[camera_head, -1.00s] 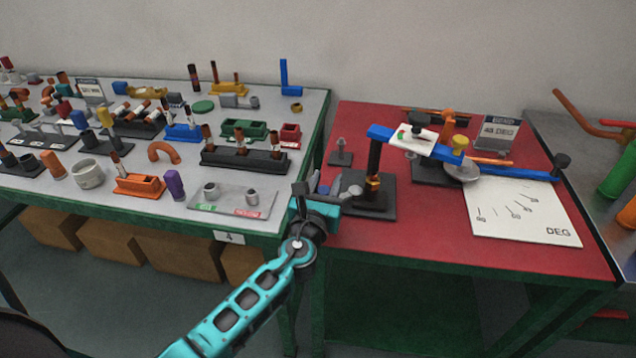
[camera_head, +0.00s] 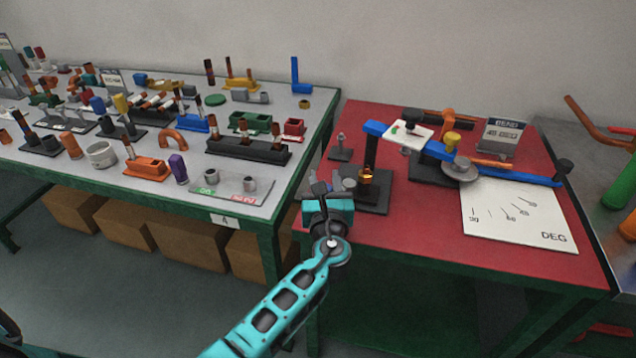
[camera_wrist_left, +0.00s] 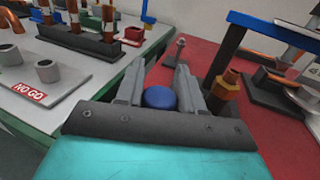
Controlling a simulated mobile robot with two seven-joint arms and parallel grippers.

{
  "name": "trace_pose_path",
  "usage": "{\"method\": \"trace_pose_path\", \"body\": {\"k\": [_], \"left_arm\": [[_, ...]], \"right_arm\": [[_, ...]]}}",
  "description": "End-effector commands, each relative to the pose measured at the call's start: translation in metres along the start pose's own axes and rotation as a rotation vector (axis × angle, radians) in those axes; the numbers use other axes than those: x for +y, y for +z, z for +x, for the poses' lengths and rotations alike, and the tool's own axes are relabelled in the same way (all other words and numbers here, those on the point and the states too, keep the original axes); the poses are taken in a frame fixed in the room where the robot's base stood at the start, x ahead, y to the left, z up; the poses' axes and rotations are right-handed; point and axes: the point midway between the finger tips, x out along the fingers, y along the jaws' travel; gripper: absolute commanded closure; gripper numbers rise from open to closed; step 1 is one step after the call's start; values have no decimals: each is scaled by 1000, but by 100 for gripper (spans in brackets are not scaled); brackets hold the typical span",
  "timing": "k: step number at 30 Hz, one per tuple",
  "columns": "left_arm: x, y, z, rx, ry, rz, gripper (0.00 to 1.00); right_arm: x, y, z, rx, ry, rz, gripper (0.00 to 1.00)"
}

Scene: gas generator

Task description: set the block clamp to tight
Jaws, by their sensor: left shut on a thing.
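My left gripper (camera_head: 331,188) is at the front left edge of the red table, beside a dark base plate (camera_head: 372,203) that carries a brass-coloured fitting (camera_head: 367,178). In the left wrist view the two grey fingers of my left gripper (camera_wrist_left: 159,78) stand on either side of a round blue knob (camera_wrist_left: 159,98), and the gripper is shut on it. The brass fitting (camera_wrist_left: 226,84) is just right of the fingers. I cannot make out the rest of the block clamp, as the gripper hides the area below the knob. My right gripper is out of view.
The blue-armed bender (camera_head: 430,148) and a white DEG sheet (camera_head: 520,215) stand to the right. A small post on a plate (camera_head: 341,150) is behind the gripper. A crowded grey table (camera_head: 120,190) is to the left.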

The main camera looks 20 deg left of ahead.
Motion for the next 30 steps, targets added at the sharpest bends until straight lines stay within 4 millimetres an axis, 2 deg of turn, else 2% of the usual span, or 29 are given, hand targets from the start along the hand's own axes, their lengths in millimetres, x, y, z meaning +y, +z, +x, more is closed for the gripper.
{"method": "trace_pose_path", "body": {"k": [9, 22, 23, 29, 30], "left_arm": [[-10, 0, -2, 0, 35, 0, 100], [-11, 0, -3, 1, 38, 0, 100], [-11, 0, -3, 1, 38, -1, 61], [-11, 0, -2, 1, 38, 0, 42], [-11, 0, -2, 1, 38, 0, 41]], "right_arm": [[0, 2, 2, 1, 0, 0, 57], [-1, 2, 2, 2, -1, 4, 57], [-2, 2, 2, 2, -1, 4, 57], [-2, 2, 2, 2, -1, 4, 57], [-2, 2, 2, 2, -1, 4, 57]]}}
